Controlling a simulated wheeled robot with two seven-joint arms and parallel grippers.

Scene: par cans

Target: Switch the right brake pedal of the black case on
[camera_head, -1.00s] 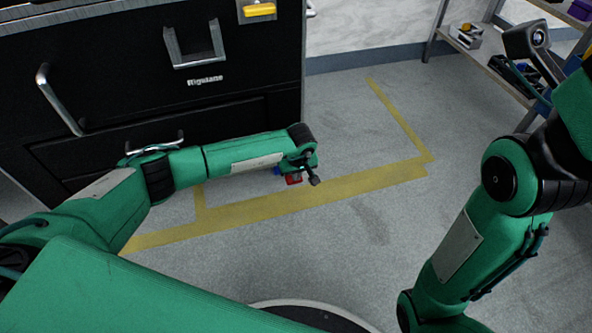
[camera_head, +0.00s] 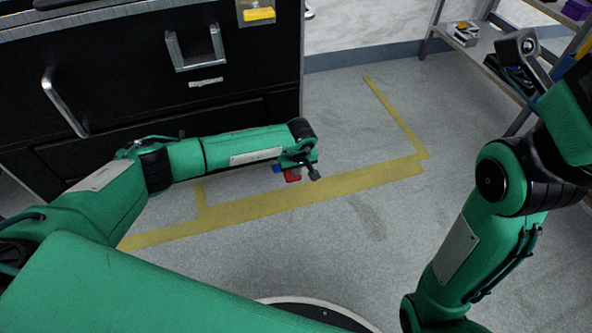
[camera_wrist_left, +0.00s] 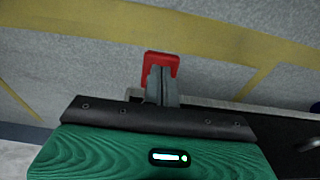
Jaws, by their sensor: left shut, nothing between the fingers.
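The black case (camera_head: 130,105) stands at the upper left of the head view, with silver handles on its front. Its lower right part is partly behind my left forearm. A dark edge of the case (camera_wrist_left: 270,112) lies to the right.
Yellow tape (camera_head: 330,188) marks the grey floor around and right of the case. A metal shelf (camera_head: 480,55) with items stands at the upper right, behind my right arm. The floor between the case and the shelf is clear.

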